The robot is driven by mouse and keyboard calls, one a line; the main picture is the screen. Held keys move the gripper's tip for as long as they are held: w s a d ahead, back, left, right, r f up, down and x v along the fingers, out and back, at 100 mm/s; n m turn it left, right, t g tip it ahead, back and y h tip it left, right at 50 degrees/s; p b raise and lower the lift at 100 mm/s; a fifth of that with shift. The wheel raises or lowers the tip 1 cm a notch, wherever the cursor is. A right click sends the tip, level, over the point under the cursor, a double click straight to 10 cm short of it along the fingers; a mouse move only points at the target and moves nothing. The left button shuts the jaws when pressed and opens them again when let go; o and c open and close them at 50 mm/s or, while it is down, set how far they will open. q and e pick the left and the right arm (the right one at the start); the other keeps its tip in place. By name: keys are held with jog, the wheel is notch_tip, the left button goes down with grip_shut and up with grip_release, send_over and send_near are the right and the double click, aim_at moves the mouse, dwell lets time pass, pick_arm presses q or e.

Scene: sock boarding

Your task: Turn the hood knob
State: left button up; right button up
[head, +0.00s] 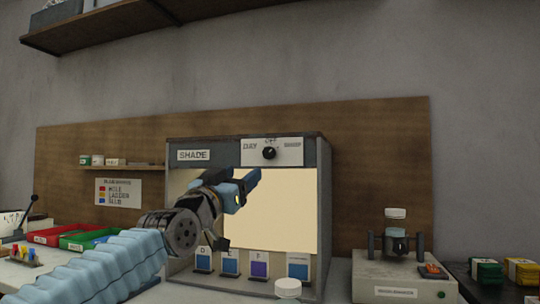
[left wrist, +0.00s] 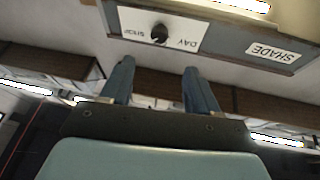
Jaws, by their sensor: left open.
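The hood knob (head: 269,153) is a small round black knob on a white label plate (head: 285,147) at the top right of the hood front. Words stand to its left, above it and to its right; its pointer direction is too small to tell. My left gripper (head: 248,186) is in front of the hood's lit opening, below and left of the knob in the head view. In the left wrist view the knob (left wrist: 159,33) shows upside down, beyond the fingertips. The left gripper's blue fingers (left wrist: 145,70) are apart, with nothing between them. My right gripper is not in view.
The grey hood (head: 325,200) carries a SHADE sign (head: 194,155) and several lettered cards along its lower edge. A white-capped jar (head: 288,288) stands in front. A grey device (head: 400,280) is at right; red and green trays (head: 80,238) are at left.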

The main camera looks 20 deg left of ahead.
aim_at(268, 154)
pick_arm(q)
jog(key=p+x, duration=0.3)
jog(key=x, duration=0.1)
jog(key=p+x, duration=0.2)
jog(key=x, duration=0.1)
jog(key=p+x, duration=0.3)
jog(key=x, duration=0.1)
jog(key=shift+w+r+p, duration=0.2)
jog(key=shift+r+p, duration=0.15)
jog(key=shift+r, duration=0.05)
jog(key=shift+w+d+r+p, duration=0.1)
jog(key=shift+w+p, duration=0.1)
jog(key=shift+w, duration=0.15)
jog(key=shift+w+d+p, duration=0.1)
jog(key=shift+w+p, duration=0.05)
jog(key=shift+w, duration=0.2)
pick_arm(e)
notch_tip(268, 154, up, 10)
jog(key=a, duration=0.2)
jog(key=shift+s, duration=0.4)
pick_arm(q)
jog(key=shift+c, duration=0.3)
jog(key=c, duration=0.9)
jog(key=shift+c, duration=0.4)
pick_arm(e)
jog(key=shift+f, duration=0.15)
